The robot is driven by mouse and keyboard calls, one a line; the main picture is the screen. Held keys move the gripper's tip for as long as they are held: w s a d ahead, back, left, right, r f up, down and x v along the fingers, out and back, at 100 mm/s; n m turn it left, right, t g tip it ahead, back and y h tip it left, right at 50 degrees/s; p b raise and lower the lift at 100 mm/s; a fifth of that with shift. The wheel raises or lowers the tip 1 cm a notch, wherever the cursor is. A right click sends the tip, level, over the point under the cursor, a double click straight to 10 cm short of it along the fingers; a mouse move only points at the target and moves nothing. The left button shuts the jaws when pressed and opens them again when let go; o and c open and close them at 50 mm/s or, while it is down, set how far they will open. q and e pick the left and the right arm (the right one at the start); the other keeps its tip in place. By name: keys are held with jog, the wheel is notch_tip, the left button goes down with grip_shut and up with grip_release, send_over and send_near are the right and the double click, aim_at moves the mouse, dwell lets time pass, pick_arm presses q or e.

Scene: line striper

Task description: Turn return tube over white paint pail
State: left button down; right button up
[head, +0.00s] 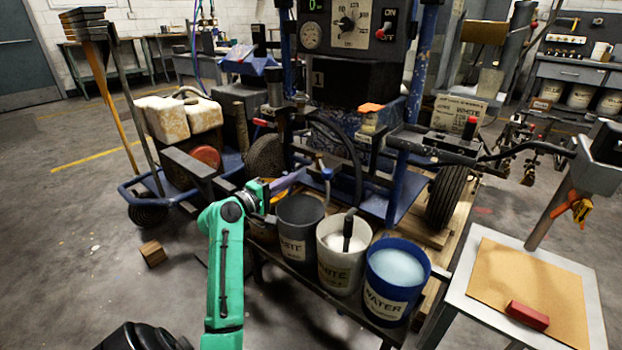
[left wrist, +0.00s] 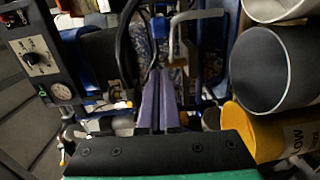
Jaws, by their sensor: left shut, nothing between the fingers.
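The white paint pail (head: 334,272), labelled WHITE, stands in the row on the low bench with a dark pipe upright in its paint. A small bent tube (head: 322,165), apparently the return tube, hangs from the machine above the grey WASTE pail's right side. A tan bent piece (left wrist: 182,52), probably the same tube, shows ahead in the left wrist view. My left gripper (head: 300,175) is shut and empty, its lilac fingers (left wrist: 158,100) just left of that tube and above the WASTE pail (head: 292,248). They look apart from the tube. My right gripper is not in view.
The blue WATER pail (head: 388,300) stands right of the white pail. The striper's black wheel (head: 445,195) and blue frame stand behind. A side table (head: 480,320) is at right.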

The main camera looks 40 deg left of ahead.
aim_at(330, 175)
pick_arm(q)
jog(key=w+d, duration=0.3)
jog(key=w, duration=0.2)
jog(key=shift+w+f+b, duration=0.15)
jog(key=shift+w+b, duration=0.2)
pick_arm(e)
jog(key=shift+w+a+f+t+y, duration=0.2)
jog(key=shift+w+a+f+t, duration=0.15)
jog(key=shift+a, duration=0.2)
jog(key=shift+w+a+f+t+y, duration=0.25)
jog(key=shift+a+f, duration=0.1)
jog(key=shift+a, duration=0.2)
pick_arm(q)
jog(key=d+p, duration=0.1)
jog(key=w+p, duration=0.1)
jog(key=shift+w+d+r+p, duration=0.15)
jog(key=shift+d+r+p, duration=0.15)
jog(key=shift+d, duration=0.1)
jog(key=shift+w+d+f+p, duration=0.15)
jog(key=shift+w+d+p, duration=0.4)
jog(key=shift+d+p, duration=0.1)
jog(key=shift+w+d+f, duration=0.1)
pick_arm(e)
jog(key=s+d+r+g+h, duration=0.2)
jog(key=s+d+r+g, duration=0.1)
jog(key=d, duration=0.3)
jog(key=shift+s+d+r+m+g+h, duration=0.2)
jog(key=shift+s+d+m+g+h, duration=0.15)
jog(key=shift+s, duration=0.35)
